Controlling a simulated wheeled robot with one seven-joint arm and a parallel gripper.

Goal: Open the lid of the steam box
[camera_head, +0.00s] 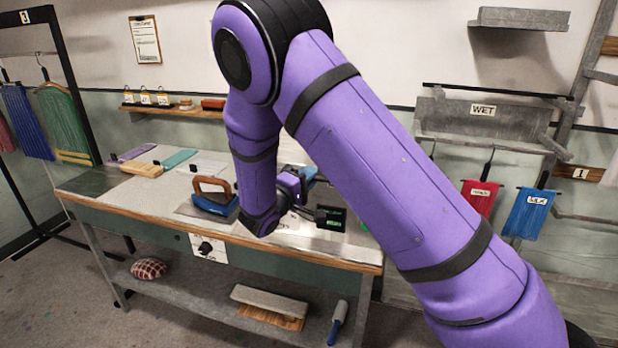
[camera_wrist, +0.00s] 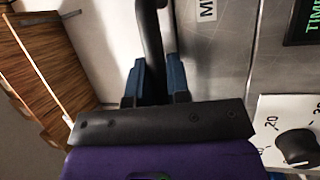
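The steam box seems to be the grey metal unit on the right part of the bench, largely hidden behind my arm in the head view. Its dark timer display (camera_head: 331,218) with green digits shows there. In the wrist view, its brushed metal face (camera_wrist: 225,65) fills the right side. A dark bar handle (camera_wrist: 150,40) runs down the picture between the two blue fingers of my gripper (camera_wrist: 157,85). The fingers stand close together with the bar filling the gap, so my gripper looks shut on it. The lid's edges are hidden.
A brown-handled blue tool (camera_head: 212,195) stands on the bench (camera_head: 140,208) left of my gripper. Colored strips lie at the bench's left. A knob (camera_wrist: 297,147) on a white dial plate is near my gripper. Red (camera_head: 479,199) and blue (camera_head: 530,212) cloths hang at the right.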

